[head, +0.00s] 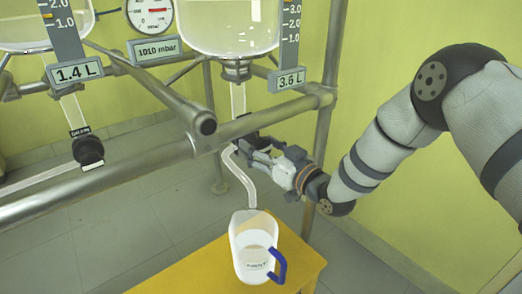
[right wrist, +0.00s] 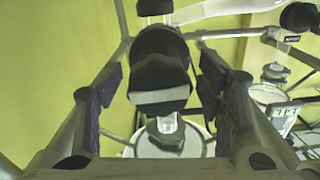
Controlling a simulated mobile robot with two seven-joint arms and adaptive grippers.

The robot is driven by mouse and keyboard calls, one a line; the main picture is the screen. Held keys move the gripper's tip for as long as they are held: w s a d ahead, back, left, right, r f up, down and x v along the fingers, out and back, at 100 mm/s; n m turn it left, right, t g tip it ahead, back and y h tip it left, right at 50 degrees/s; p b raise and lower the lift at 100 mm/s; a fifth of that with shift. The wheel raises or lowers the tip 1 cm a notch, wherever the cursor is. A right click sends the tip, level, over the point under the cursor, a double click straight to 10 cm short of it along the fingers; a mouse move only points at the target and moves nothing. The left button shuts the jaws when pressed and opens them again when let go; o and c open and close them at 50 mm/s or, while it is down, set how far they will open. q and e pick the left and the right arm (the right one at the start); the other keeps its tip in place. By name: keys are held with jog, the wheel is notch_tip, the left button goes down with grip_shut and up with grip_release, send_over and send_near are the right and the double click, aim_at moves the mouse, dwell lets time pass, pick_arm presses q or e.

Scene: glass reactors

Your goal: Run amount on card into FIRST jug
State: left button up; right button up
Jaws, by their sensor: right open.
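A clear jug with a blue handle (head: 254,250) stands upright on a yellow table. A clear bent outlet tube (head: 238,178) comes down from the right reactor (head: 232,24) to the jug's mouth. The display under that reactor reads 3.6 L (head: 287,79). My right gripper (head: 258,148) is at the drain valve under this reactor. In the right wrist view the open fingers (right wrist: 162,88) stand on either side of a black valve knob (right wrist: 160,62), with gaps visible. I cannot tell the liquid level in the jug. No card is readable. My left gripper is out of view.
The left reactor (head: 28,22) has a 1.4 L display (head: 74,72) and a black drain valve (head: 88,150). A round gauge (head: 151,16) stands above a 1010 mbar display (head: 154,50). Metal frame rails (head: 110,176) cross in front. The yellow table (head: 195,265) has free room beside the jug.

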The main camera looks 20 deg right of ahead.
jog(key=c, duration=1.2)
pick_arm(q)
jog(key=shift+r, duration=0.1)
pick_arm(e)
jog(key=shift+r+n+p, duration=0.15)
jog(key=shift+n+p, duration=1.15)
jog(key=shift+n, duration=0.2)
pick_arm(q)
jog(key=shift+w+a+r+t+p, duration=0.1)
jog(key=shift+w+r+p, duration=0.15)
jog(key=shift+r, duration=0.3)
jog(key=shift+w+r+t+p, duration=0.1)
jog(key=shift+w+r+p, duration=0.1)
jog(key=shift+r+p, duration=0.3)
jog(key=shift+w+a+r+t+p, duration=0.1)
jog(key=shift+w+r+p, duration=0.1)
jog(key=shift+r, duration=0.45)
pick_arm(e)
jog(key=shift+n, duration=1.6)
jog(key=shift+f, duration=0.2)
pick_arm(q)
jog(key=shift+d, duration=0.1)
pick_arm(e)
jog(key=o, duration=1.2)
